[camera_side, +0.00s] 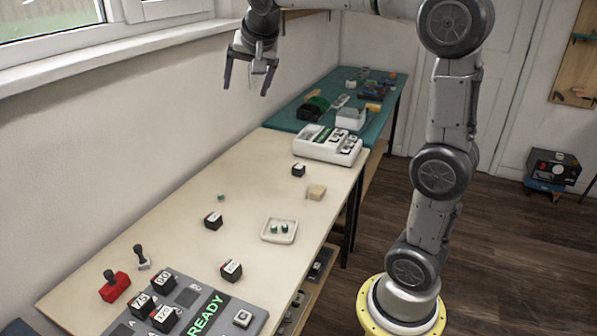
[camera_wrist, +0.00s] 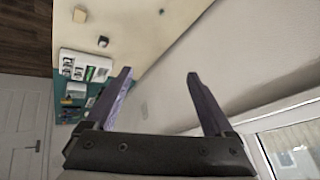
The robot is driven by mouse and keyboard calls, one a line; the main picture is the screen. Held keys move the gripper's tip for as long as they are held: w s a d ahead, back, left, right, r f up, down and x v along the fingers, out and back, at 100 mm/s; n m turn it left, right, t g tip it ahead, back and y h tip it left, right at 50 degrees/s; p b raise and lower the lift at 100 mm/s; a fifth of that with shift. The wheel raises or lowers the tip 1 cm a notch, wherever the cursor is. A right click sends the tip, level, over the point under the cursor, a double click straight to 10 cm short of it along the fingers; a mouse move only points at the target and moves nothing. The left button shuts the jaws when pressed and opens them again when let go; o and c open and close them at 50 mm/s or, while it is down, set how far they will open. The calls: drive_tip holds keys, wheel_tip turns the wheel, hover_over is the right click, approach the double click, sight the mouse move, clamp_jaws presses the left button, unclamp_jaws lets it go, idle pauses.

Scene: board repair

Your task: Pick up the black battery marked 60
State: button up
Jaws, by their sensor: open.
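A black battery whose white label seems to read 60 (camera_side: 163,280) sits in the grey board (camera_side: 257,318) at the lower left of the side view. Two more labelled black batteries (camera_side: 142,305) stand close to it, one seeming to read 120 (camera_side: 164,319). My gripper (camera_side: 247,87) is open and empty, high above the far part of the bench and well away from the board. Its spread purple fingers also show in the wrist view (camera_wrist: 158,74). The battery marked 60 is not seen in the wrist view.
Other black blocks lie loose on the cream bench (camera_side: 165,225): one mid-bench (camera_side: 213,221), one beside the board (camera_side: 231,270), one farther back (camera_side: 298,170). The wall borders the left.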

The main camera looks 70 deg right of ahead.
drive_tip(key=w+d+f+m+g+h, duration=0.1)
drive_tip(key=w+d+f+m, duration=0.1)
drive_tip(key=w+d+f, duration=0.3)
drive_tip(key=w+d+f+m+g, duration=0.1)
drive_tip(key=w+d, duration=0.2)
drive_tip(key=d, duration=0.3)
drive_tip(key=m+g, duration=0.4)
hover_over(297, 167)
drive_tip(key=a, duration=0.3)
drive_tip(key=shift+y, duration=0.3)
wheel_tip(297, 167, down, 32)
drive_tip(key=shift+s+f, duration=0.1)
drive_tip(key=shift+f, duration=0.15)
drive_tip(key=shift+d+x, duration=0.15)
drive_tip(key=shift+x, duration=1.4)
drive_tip(key=shift+d+x, duration=0.1)
drive_tip(key=shift+x, duration=1.5)
drive_tip(key=shift+r, duration=0.2)
clamp_jaws()
